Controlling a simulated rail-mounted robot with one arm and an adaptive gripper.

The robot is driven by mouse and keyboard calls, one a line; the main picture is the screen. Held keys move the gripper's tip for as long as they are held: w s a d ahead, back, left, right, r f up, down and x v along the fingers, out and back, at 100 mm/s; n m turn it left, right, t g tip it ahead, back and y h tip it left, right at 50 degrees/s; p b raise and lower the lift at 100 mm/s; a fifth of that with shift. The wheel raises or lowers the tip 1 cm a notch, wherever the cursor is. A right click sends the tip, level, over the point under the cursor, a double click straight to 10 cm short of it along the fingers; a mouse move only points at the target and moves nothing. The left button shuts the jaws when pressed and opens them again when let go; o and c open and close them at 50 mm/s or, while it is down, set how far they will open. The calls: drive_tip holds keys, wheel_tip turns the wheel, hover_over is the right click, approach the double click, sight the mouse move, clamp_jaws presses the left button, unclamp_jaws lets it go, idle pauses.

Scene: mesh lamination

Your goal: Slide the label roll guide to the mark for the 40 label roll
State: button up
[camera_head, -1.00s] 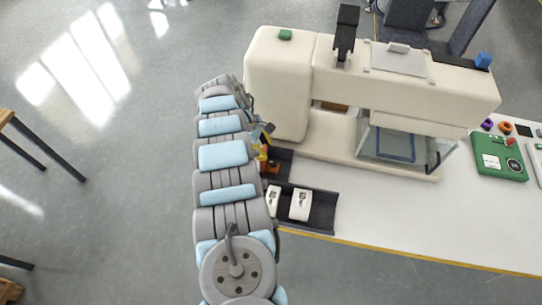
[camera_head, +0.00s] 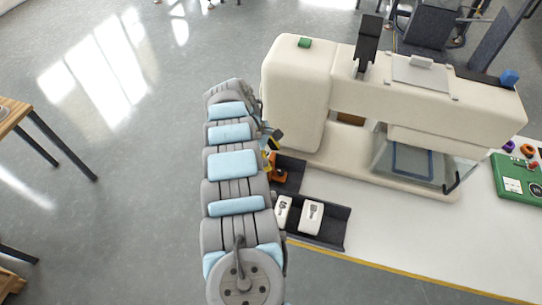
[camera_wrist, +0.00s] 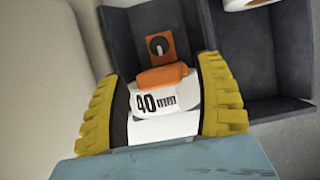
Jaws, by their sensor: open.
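In the wrist view, a white piece marked "40 mm" (camera_wrist: 158,101) with an orange block (camera_wrist: 162,77) on it lies between the two yellow fingers of my gripper (camera_wrist: 168,112). The fingers are apart, one on each side of it; I cannot tell whether they touch it. Just beyond is an orange plate (camera_wrist: 159,43) with a round dark knob, inside a dark compartment. In the head view, orange parts (camera_head: 278,174) show beside my gripper (camera_head: 270,160), which is partly hidden by my arm. I cannot tell which part is the label roll guide.
The dark tray (camera_head: 333,236) holds two white pieces (camera_head: 310,217) in its front compartment. A large cream machine (camera_head: 297,95) stands close behind. A green box (camera_head: 519,178) is at the right.

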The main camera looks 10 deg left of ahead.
drive_tip(key=shift+r, duration=0.15)
drive_tip(key=v, duration=0.7)
drive_tip(key=shift+a+r, duration=0.1)
drive_tip(key=shift+a, duration=0.05)
idle(0.3)
